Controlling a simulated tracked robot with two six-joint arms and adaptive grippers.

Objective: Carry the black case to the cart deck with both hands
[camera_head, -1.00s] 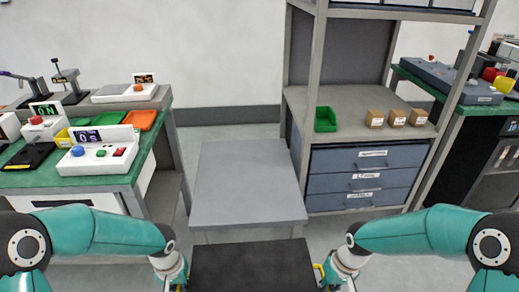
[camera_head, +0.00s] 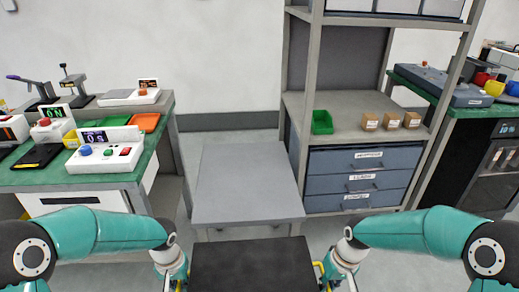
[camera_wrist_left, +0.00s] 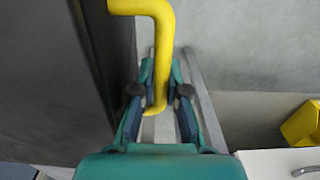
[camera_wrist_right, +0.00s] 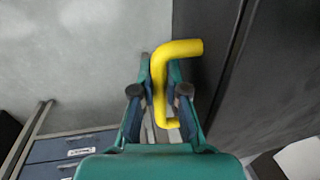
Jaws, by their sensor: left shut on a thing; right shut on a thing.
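The black case (camera_head: 252,265) is at the bottom centre of the head view, level between my two arms, with its near part cut off by the frame. My left gripper (camera_wrist_left: 159,95) is shut on the yellow handle (camera_wrist_left: 160,50) on the case's left side. My right gripper (camera_wrist_right: 160,90) is shut on the yellow handle (camera_wrist_right: 165,60) on its right side. In the head view both grippers are mostly cut off at the bottom edge. The grey cart deck (camera_head: 245,185) is straight ahead, just beyond the case, and its top is bare.
A green-topped bench (camera_head: 75,180) with switch boxes stands left of the cart. A rack (camera_head: 290,120) with a green bin (camera_head: 322,122), small cartons (camera_head: 390,121) and blue drawers (camera_head: 358,180) stands to the right. Another bench (camera_head: 470,105) is at the far right.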

